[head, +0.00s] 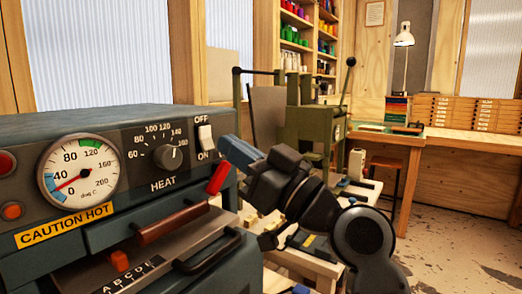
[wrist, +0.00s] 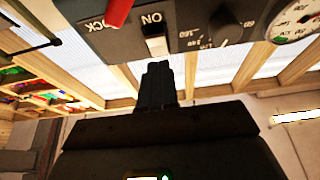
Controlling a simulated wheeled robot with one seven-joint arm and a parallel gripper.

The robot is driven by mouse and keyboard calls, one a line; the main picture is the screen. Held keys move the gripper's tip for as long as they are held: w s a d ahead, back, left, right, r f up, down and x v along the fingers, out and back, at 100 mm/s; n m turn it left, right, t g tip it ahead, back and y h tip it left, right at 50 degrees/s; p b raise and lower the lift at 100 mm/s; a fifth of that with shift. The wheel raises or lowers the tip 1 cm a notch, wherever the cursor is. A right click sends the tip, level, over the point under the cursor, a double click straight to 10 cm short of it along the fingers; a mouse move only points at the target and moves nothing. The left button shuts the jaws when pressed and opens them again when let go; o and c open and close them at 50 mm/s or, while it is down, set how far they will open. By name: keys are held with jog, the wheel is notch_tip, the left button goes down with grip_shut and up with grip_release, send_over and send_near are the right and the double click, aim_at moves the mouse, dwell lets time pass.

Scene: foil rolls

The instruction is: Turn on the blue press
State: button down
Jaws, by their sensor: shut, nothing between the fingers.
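The blue press (head: 110,121) fills the left of the head view. Its front panel carries a white rocker switch (head: 206,138), with OFF printed above it and ON below. The switch also shows in the wrist view (wrist: 157,46), upside down. I cannot tell for sure which way it is tipped. My gripper (head: 224,143) is shut and empty, just right of the switch in the head view. In the wrist view its fingertips (wrist: 158,66) point at the switch, close to its lower part; I cannot tell whether they touch it.
Left of the switch are the heat knob (head: 168,157) and a round temperature gauge (head: 80,171) with its needle near 0. A green machine (head: 312,125) and a wooden desk (head: 400,139) stand behind.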

aim_at(209, 143)
jog(key=shift+w+a+f, duration=0.5)
jog(key=shift+w+a, duration=0.2)
jog(key=shift+a, duration=0.2)
jog(key=b, duration=0.3)
jog(key=shift+w+a+f, duration=0.15)
jog(key=shift+w+a, duration=0.05)
jog(key=shift+d+f+b, duration=0.1)
jog(key=shift+b, duration=0.2)
